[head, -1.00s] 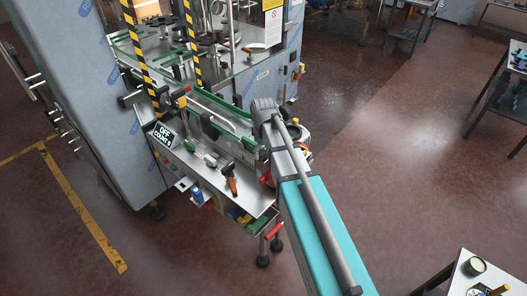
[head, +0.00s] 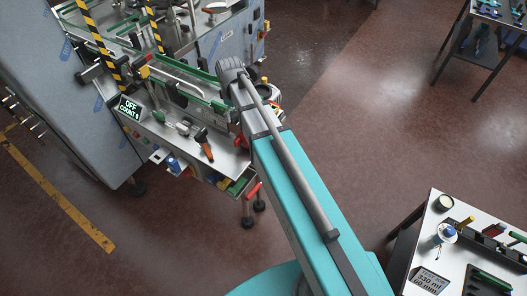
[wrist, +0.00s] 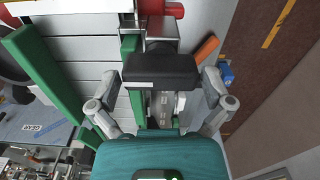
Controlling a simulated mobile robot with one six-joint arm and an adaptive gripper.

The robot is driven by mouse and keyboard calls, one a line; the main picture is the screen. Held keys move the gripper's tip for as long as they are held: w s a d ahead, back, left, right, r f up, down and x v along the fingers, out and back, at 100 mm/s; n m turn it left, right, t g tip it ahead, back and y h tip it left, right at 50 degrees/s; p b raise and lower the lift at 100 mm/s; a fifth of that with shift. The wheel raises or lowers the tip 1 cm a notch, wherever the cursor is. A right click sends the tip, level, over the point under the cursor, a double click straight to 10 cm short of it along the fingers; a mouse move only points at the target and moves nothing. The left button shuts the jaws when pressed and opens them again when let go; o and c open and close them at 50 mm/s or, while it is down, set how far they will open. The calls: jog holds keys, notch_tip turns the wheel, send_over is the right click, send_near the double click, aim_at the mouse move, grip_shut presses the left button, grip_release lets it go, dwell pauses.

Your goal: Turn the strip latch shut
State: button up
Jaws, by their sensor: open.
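My gripper (wrist: 159,84) is open in the wrist view, its two grey fingers standing apart left and right. A black block (wrist: 160,66) on a grey upright shows between the fingers. I cannot tell whether the fingers touch it, or whether it is the strip latch. A red part (wrist: 165,8) and a grey bracket lie beyond it. Green rails (wrist: 45,80) run along a pale slatted strip (wrist: 85,50) on the left. In the head view my arm reaches to the right end of the machine's green-railed conveyor (head: 185,90) and hides the gripper.
A steel shelf (head: 225,165) below the conveyor carries an orange-handled tool (head: 206,150). A sign (head: 130,106) reads OFF, COUNT 0. A white work table (head: 425,225) with tools stands at the lower right. The floor right of the machine is open.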

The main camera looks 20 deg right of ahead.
aim_at(234, 112)
jog(key=n, duration=0.8)
jog(key=shift+r+n+p, duration=0.3)
jog(key=shift+r+p, duration=0.05)
jog(key=shift+p, duration=0.05)
notch_tip(234, 112, up, 14)
jog(key=f+p, duration=0.1)
jog(key=p, duration=1.2)
jog(key=s+d+f+m+b, duration=0.3)
jog(key=s+f+m+b, duration=0.4)
jog(key=f+m+b, duration=0.2)
jog(key=s+d+f+m+b, duration=0.4)
jog(key=s+f+m+b, duration=0.4)
jog(key=f+b, duration=0.5)
jog(key=shift+s+d+f+m+b, duration=0.25)
jog(key=shift+s+d+m+b, duration=0.05)
jog(key=shift+m, duration=0.2)
dwell(1.7)
